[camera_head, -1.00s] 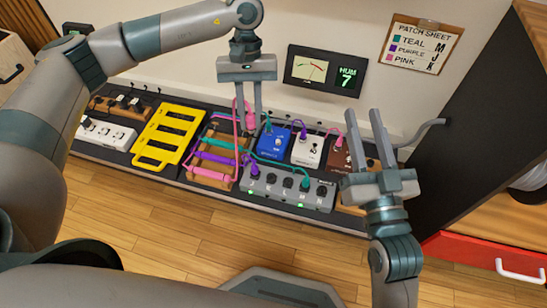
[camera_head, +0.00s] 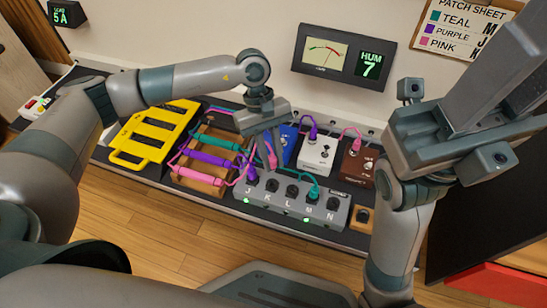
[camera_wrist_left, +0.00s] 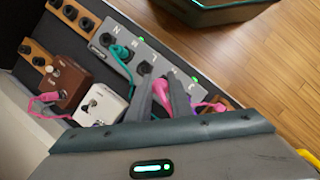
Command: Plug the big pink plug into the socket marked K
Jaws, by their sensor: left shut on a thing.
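The big pink plug (camera_head: 271,156) is upright between the fingers of my left gripper (camera_head: 266,166), which is shut on it. It also shows between the fingers in the left wrist view (camera_wrist_left: 160,84). The grey socket box (camera_head: 321,203) carries sockets J, K, L, M and N. The plug is over the box's near-K part; the socket marked K (camera_head: 271,186) is just below the fingertips, and I cannot tell if they touch. A purple plug (camera_head: 252,174) sits in J and a teal plug (camera_head: 313,191) in M. My right gripper (camera_head: 510,55) is raised at the right, empty, fingers apart.
A wooden cable rack (camera_head: 193,185) with teal, purple and pink pieces stands left of the box. Blue, white (camera_head: 316,154) and brown (camera_head: 357,167) pedals stand behind it. A yellow frame (camera_head: 156,133) lies further left. Loose cables cross between them.

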